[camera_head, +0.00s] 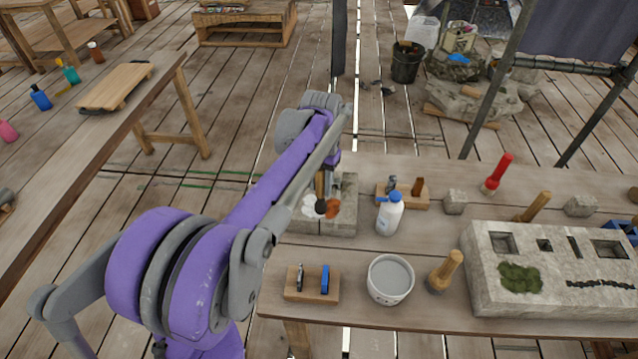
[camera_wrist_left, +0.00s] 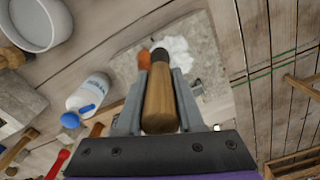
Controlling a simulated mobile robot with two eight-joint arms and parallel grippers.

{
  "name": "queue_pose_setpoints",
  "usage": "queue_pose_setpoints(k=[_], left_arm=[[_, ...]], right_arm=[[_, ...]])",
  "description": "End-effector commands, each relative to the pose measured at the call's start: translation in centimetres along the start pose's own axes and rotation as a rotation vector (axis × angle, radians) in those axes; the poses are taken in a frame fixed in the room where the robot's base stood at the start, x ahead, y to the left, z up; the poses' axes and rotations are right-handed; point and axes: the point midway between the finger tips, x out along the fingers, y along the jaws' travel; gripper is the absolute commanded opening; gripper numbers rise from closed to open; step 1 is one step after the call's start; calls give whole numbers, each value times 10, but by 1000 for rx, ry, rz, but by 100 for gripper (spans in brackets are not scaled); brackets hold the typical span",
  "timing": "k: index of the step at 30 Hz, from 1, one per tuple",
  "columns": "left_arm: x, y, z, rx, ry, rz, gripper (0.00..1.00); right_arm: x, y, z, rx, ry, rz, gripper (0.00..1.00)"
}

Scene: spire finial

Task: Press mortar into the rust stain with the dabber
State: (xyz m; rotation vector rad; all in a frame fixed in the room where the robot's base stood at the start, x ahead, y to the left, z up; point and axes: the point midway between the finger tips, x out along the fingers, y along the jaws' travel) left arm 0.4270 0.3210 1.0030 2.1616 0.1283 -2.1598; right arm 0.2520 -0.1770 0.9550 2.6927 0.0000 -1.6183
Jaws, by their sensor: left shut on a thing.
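My left gripper (camera_head: 326,172) is shut on the dabber, which has a wooden handle (camera_wrist_left: 160,97) and a dark tip (camera_head: 321,206). It points down at a grey stone slab (camera_head: 348,190). An orange rust stain (camera_head: 333,208) shows on the slab right beside the tip, and a white patch (camera_head: 309,206) lies on the tip's other side. In the left wrist view the dark tip (camera_wrist_left: 160,55) overlaps the edges of the stain (camera_wrist_left: 144,59) and the white patch (camera_wrist_left: 177,49). I cannot tell whether the tip touches the slab. My right gripper is out of view.
A white bottle with a blue cap (camera_head: 389,217) stands just right of the slab. A white bowl (camera_head: 390,279), a wooden-handled tool (camera_head: 444,271) and a small wooden board (camera_head: 312,284) are nearer. A large stone block (camera_head: 550,302) fills the table's right.

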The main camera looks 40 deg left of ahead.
Motion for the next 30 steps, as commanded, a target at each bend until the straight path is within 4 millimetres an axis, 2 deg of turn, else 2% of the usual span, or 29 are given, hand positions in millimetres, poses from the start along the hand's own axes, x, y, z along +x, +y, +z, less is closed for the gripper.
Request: queue_pose_setpoints(k=[30], left_arm=[[-2,23,-9,0,0,0,0]], right_arm=[[-2,0,-2,0,2,0,50]])
